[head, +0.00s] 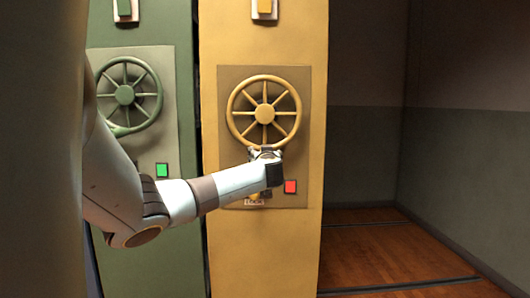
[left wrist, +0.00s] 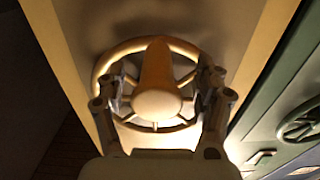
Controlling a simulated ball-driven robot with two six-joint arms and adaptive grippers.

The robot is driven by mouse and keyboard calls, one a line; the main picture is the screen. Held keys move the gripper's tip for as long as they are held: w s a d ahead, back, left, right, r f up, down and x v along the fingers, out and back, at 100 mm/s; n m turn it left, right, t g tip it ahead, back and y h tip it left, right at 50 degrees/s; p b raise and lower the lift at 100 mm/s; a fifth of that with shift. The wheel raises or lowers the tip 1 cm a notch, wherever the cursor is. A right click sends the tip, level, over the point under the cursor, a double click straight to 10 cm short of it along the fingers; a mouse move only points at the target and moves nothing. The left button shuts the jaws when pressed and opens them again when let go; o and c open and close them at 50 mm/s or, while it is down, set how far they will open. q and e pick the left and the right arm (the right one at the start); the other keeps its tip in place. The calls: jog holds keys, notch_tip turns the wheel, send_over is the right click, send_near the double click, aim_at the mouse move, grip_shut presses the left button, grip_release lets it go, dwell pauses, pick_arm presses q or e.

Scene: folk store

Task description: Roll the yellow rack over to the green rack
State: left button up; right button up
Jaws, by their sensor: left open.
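The yellow rack (head: 220,120) stands upright in the middle of the head view, with a spoked yellow wheel (head: 264,113) on a tan panel. The green rack (head: 185,240) stands just left of it, across a narrow dark gap, with its own green wheel (head: 124,95). My left gripper (head: 265,153) is at the lower rim of the yellow wheel. In the left wrist view its open fingers (left wrist: 160,85) stand either side of a rounded yellow knob (left wrist: 158,100), with the wheel (left wrist: 187,48) behind. I cannot tell whether they touch. My right gripper is not in view.
A red light (head: 290,187) shows on the yellow rack's panel, and a green light (head: 162,170) on the green rack's. A small label (head: 254,202) sits below the yellow wheel. Wooden floor (head: 370,250) with dark rails (head: 400,287) lies clear to the right.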

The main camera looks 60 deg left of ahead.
pick_arm(q)
jog(key=p+v, duration=0.4)
jog(key=v, duration=0.4)
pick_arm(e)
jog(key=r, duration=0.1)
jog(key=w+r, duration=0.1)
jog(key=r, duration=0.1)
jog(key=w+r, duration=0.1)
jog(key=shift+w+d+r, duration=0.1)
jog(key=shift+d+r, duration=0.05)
pick_arm(q)
jog(key=shift+s+d, duration=0.1)
